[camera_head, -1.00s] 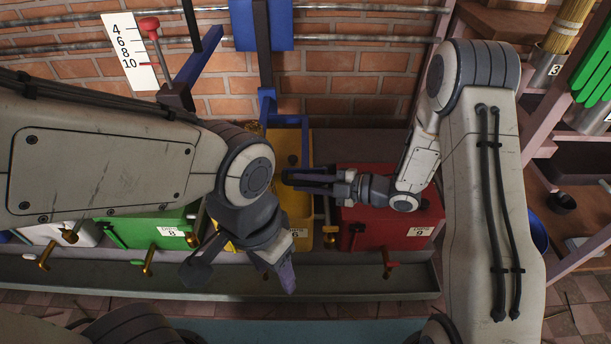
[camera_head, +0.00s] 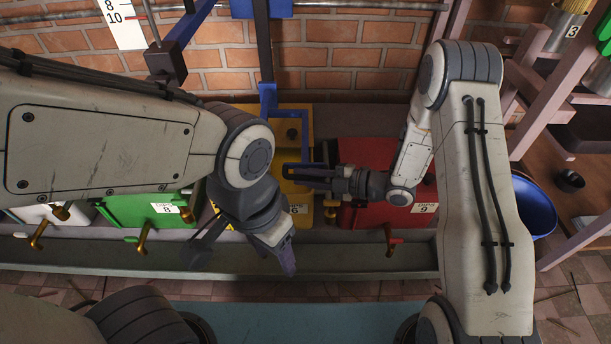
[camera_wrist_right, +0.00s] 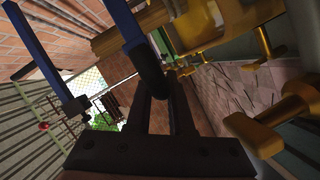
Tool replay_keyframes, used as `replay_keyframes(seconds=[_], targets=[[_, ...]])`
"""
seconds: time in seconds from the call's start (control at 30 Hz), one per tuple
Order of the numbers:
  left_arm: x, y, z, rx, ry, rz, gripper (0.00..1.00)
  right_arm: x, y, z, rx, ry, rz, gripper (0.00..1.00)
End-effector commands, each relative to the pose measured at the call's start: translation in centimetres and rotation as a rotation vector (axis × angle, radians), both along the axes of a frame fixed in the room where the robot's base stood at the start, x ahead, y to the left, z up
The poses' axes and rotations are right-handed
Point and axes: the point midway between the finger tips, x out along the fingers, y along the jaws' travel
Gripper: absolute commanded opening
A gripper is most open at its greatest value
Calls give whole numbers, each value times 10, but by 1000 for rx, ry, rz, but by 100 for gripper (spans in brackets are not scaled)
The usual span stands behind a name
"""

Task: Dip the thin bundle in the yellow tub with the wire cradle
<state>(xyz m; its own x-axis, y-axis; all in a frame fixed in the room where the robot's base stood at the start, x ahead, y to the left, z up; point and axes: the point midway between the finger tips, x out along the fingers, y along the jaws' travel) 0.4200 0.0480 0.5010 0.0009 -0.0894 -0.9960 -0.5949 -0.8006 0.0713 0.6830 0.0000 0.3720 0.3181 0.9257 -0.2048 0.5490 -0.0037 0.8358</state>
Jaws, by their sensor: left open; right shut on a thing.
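The yellow tub (camera_head: 297,120) with a number 6 tag stands between the green and red tubs, partly covered by my arms. A blue frame (camera_head: 268,98) on a vertical bar hangs over it, and its side bar runs down to my right gripper. My right gripper (camera_head: 300,176) is shut on the dark grip of this blue frame; the wrist view shows the dark grip (camera_wrist_right: 150,82) at the fingertips. My left gripper (camera_head: 240,262) is open and empty in front of the yellow tub, above the trough. I cannot make out the thin bundle or the wire cradle.
The green tub (camera_head: 130,208) tagged 8 is at left and the red tub (camera_head: 365,160) tagged 9 at right. Brass taps (camera_head: 390,238) stick out over a grey trough (camera_head: 350,262). A blue bucket (camera_head: 535,205) and wooden rack stand at right.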

Motion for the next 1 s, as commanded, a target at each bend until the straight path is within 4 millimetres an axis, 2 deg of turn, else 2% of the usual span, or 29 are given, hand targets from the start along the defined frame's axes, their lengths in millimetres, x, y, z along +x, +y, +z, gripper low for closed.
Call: replay_keyframes(seconds=[0.03,0.17,0.2,0.23,0.27,0.57,0.67,0.77,1.0], targets=[[0,0,-1,0,0,0,57,-1,-1,-7,-10,14,-3,0],[0,0,-1,0,0,0,57,-2,-1,-7,-10,16,-4,0],[0,0,-1,0,0,0,57,-2,-1,-7,-10,17,-4,31],[0,0,-1,0,0,0,57,-2,-1,-7,-10,17,-4,43],[0,0,-1,0,0,0,57,-2,-1,-7,-10,16,-4,50],[0,0,0,0,0,0,57,-1,-1,-4,-7,10,-2,50],[0,0,4,0,0,0,57,-2,-7,-1,-7,10,-4,50],[0,0,13,0,0,0,57,-6,-20,4,-6,12,-7,50],[0,0,35,0,0,0,57,-22,-66,14,-7,13,-10,50]])
